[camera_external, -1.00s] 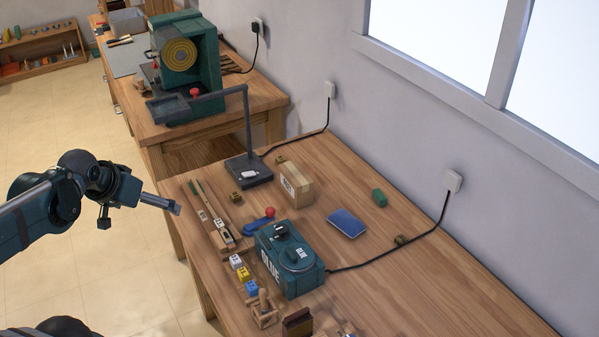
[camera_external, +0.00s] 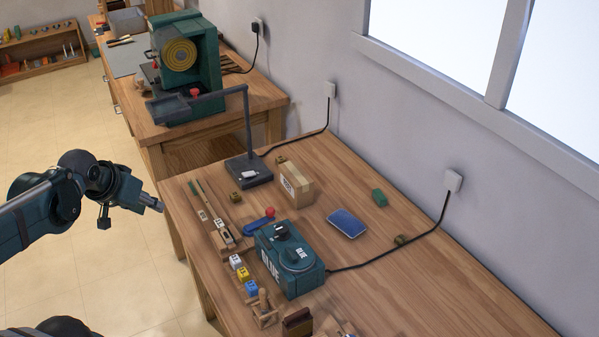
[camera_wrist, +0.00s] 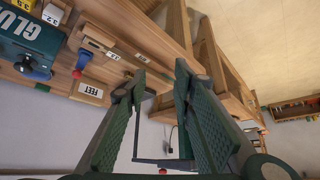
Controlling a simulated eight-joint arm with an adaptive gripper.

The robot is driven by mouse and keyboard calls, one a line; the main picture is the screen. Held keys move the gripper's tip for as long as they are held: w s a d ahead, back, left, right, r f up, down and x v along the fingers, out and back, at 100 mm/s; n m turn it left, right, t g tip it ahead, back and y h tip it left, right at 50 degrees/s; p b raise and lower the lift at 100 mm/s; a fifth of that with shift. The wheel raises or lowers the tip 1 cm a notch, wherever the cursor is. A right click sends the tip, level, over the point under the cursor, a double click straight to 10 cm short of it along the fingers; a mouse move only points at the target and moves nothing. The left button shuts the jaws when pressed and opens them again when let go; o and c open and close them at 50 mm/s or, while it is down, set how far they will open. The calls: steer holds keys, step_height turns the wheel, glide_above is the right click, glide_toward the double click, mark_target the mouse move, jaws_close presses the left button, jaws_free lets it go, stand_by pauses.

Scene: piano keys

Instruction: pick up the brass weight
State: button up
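I cannot tell for sure which thing is the brass weight. My gripper (camera_external: 158,206) is in the air just off the bench's left edge, apart from all of these. In the wrist view its two green fingers (camera_wrist: 160,70) are spread with nothing between them.
The bench (camera_external: 425,290) holds a green glue machine (camera_external: 290,260), a cardboard box (camera_external: 290,186), a lamp stand (camera_external: 249,170), a blue pad (camera_external: 347,223), a green block (camera_external: 379,198) and wooden key parts (camera_external: 222,232). The bench's right half is mostly clear.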

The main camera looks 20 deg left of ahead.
steer(key=shift+w+r, duration=0.15)
steer(key=n+g+p, duration=0.7)
steer(key=n+p, duration=0.2)
steer(key=p, duration=0.5)
glide_above(235, 194)
steer(key=f, duration=0.8)
steer(key=shift+s+f, duration=0.1)
steer(key=shift+s, duration=0.1)
steer(key=shift+w+d+f+n, duration=0.1)
steer(key=shift+w+f+n, duration=0.15)
steer(key=shift+f, duration=0.2)
steer(key=shift+s, duration=0.1)
steer(key=shift+f, duration=1.3)
steer(key=shift+f, duration=0.1)
